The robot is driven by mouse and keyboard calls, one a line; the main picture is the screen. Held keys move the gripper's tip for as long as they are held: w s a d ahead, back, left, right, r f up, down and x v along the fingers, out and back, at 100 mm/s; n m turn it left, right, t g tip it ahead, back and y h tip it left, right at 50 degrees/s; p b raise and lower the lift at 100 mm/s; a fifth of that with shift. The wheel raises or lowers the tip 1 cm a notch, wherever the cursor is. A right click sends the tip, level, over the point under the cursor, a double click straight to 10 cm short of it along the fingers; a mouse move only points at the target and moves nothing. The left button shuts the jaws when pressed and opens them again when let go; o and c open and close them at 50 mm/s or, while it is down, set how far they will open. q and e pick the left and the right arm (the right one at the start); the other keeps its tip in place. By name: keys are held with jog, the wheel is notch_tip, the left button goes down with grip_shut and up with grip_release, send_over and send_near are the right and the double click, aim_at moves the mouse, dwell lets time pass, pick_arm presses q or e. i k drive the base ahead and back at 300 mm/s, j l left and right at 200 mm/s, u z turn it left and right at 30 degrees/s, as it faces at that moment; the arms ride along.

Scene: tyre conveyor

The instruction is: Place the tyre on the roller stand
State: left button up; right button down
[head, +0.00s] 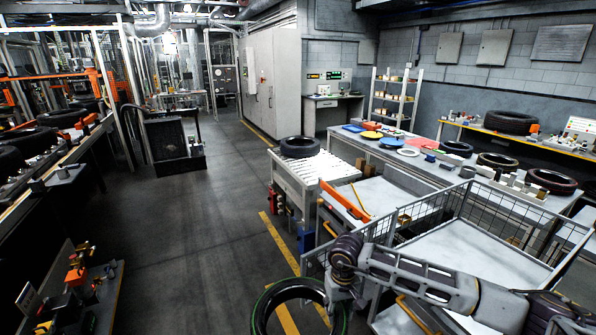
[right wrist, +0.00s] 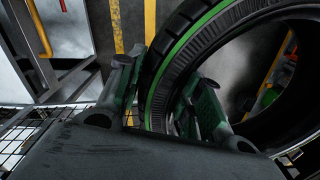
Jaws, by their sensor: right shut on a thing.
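A black tyre with a green stripe (head: 262,312) hangs at the bottom of the head view, its lower part cut off by the frame edge. My right gripper (head: 338,292) is shut on its rim. In the right wrist view, the fingers (right wrist: 160,98) lie on either side of the tyre wall (right wrist: 166,72). The tyre is in the air above the floor, nearer to me than the roller stand (head: 328,167). The stand has a white roller top, and another black tyre (head: 299,147) lies flat at its far left part. My left gripper is not in view.
A wire-sided cart (head: 480,250) stands at the right, under my right arm. A long bench (head: 405,158) behind it holds tyres, coloured discs and blocks. An orange bar (head: 345,201) lies by the stand's near side. The aisle floor (head: 205,215) to the left is clear.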

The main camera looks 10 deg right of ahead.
aim_at(318, 169)
jog(key=i+j+u, duration=0.1)
jog(key=j, duration=0.3)
jog(key=i, duration=0.55)
jog(key=i+z, duration=0.2)
jog(key=i, duration=1.75)
jog(key=i+l, duration=0.25)
jog(key=i, duration=0.3)
jog(key=i+l+z, duration=0.15)
jog(key=i, duration=0.35)
jog(key=l, duration=0.05)
